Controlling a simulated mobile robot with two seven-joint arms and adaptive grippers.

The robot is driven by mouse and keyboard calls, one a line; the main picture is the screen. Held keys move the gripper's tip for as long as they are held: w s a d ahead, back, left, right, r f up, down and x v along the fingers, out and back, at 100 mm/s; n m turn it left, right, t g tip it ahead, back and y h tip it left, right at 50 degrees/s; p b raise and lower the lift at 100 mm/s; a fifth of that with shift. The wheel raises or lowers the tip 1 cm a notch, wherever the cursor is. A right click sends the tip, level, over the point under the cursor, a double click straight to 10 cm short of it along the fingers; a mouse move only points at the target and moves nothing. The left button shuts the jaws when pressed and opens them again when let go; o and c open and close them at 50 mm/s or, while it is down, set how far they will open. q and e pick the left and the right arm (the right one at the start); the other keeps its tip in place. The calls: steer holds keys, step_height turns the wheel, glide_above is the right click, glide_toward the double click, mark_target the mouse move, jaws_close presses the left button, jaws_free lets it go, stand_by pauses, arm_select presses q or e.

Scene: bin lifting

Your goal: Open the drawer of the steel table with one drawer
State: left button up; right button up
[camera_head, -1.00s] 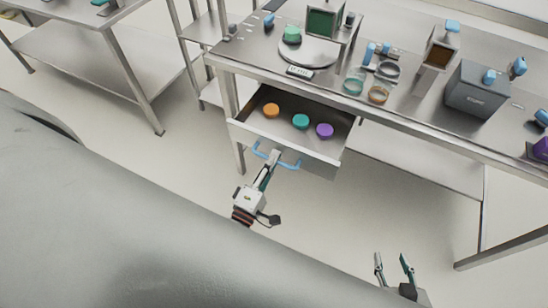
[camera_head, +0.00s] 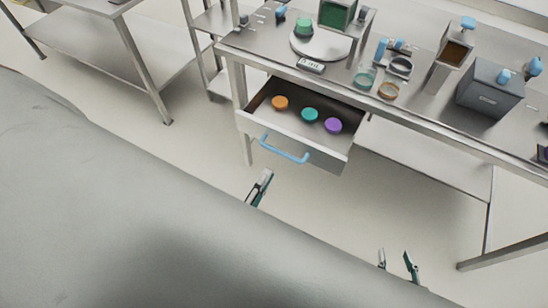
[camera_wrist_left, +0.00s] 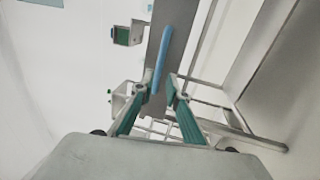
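The steel table's drawer (camera_head: 310,148) stands pulled out, with its inside visible. Its blue handle (camera_head: 284,151) is on the front panel, and the handle also shows in the left wrist view (camera_wrist_left: 162,52). My left gripper (camera_head: 264,178) is below the handle in the head view, apart from it and empty. In the left wrist view its two fingers (camera_wrist_left: 159,90) are spread, with the handle beyond them. My right gripper (camera_head: 395,254) is open and empty at the lower right; its fingertips stand apart. Both grippers' bases are hidden behind the large grey shape in front.
Orange (camera_head: 280,103), teal (camera_head: 310,114) and purple (camera_head: 333,125) round pieces lie in the drawer. The tabletop (camera_head: 335,83) holds a round plate, rings and a grey box (camera_head: 490,88). Another steel table (camera_head: 95,60) stands at left. Floor below the drawer is clear.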

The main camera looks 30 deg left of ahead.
arm_select(q)
steer(key=shift+s+a+f, duration=0.1)
steer(key=shift+s+f, duration=0.05)
steer(key=shift+s, duration=0.6)
steer(key=shift+s+f, duration=0.15)
steer(key=shift+s, duration=0.6)
steer(key=w+d+f+m+g+h, duration=0.25)
steer(key=d+m+g, duration=0.2)
steer(key=m, duration=0.85)
steer(key=a+f+m+g, duration=0.1)
steer(key=m, duration=0.2)
steer(key=s+a+f+m+g, duration=0.1)
steer(key=m+g, duration=0.1)
steer(key=m, duration=0.1)
steer(key=s+a+f+m+g, duration=0.1)
steer(key=f+m+g, duration=0.1)
steer(key=m, duration=0.1)
steer(key=shift+a+f+y, duration=0.1)
steer(key=shift+a+y, duration=0.15)
steer(key=shift+a, duration=0.15)
